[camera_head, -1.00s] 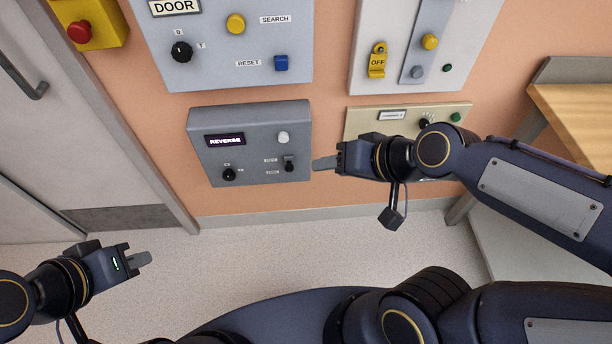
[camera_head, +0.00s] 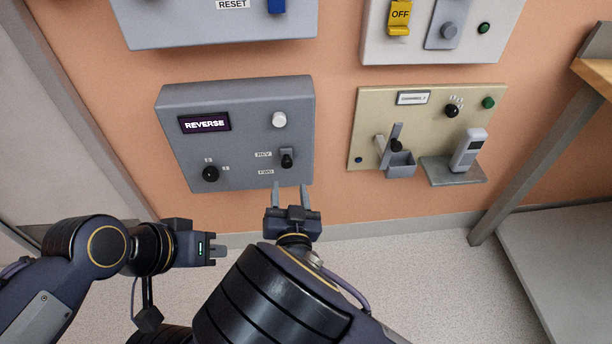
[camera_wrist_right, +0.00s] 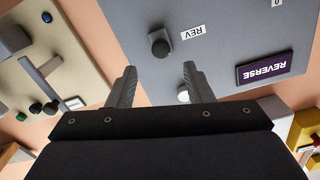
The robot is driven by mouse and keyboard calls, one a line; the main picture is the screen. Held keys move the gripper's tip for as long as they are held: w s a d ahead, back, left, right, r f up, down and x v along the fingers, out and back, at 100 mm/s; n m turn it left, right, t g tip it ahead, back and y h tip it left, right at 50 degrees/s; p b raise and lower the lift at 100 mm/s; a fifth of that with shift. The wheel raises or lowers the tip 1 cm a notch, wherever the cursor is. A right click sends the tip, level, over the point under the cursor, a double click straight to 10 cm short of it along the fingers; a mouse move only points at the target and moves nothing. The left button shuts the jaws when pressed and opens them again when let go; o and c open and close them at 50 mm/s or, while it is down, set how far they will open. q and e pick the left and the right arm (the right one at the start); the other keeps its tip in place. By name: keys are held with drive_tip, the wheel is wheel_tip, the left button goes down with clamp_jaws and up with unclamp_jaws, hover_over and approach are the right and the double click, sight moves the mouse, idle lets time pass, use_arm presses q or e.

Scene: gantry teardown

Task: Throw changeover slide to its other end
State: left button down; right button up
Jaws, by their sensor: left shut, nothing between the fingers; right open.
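The changeover slide (camera_head: 287,160) is a small dark knob on the grey panel (camera_head: 240,178), beside the labels REV and FWD. It appears nearer the REV label, and the display (camera_head: 204,124) reads REVERSE. My right gripper (camera_head: 290,189) is open and empty, its fingers pointing up at the panel's lower edge, just below the slide. In the right wrist view the slide knob (camera_wrist_right: 160,44) shows beyond and between the two open fingertips (camera_wrist_right: 160,72), with no contact visible. My left gripper (camera_head: 220,252) is shut and empty, low and left of the panel.
The grey panel also has a white button (camera_head: 279,119) and a black rotary knob (camera_head: 210,174). To the right, a beige panel (camera_head: 432,105) carries a lever, a holder and a handheld device (camera_head: 468,149) on a shelf. A bench (camera_head: 595,80) stands at far right.

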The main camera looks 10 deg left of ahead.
sight(287, 165)
drive_tip(key=b+x, duration=0.1)
drive_tip(key=x, duration=0.6)
drive_tip(key=shift+w+a, duration=0.1)
drive_tip(key=shift+w, duration=0.25)
clamp_jaws()
